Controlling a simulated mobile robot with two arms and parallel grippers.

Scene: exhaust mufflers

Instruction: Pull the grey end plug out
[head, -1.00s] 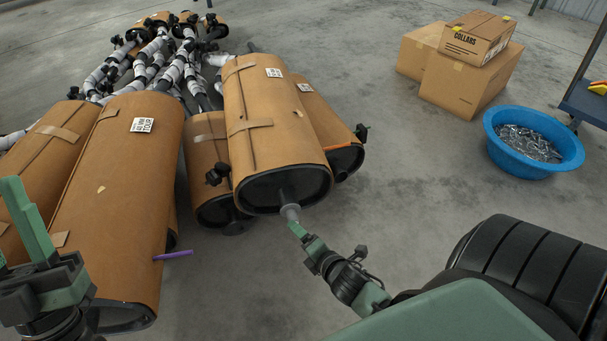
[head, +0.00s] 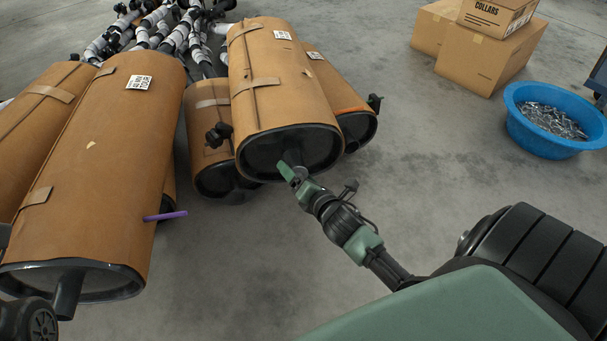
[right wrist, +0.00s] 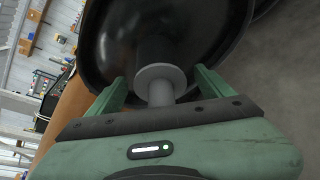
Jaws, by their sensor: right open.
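The grey end plug (right wrist: 160,82) is a pale cylinder with a round flange. In the right wrist view it stands out from the black end cap (right wrist: 205,25) of a muffler. In the head view that muffler (head: 280,80) is wrapped in brown card and its plug is mostly hidden behind my right gripper (head: 293,173). My right gripper is open in front of the end cap, with its green fingers on either side of the plug in the right wrist view (right wrist: 160,92). I cannot tell whether they touch it. My left gripper's fingers are out of view.
Other wrapped mufflers (head: 112,160) lie to the left, one with a purple rod (head: 165,216) sticking out. A muffler with an orange strip (head: 345,90) lies close on the right. A blue tub (head: 560,140) of metal parts and cardboard boxes (head: 485,60) stand farther right, with bare floor between.

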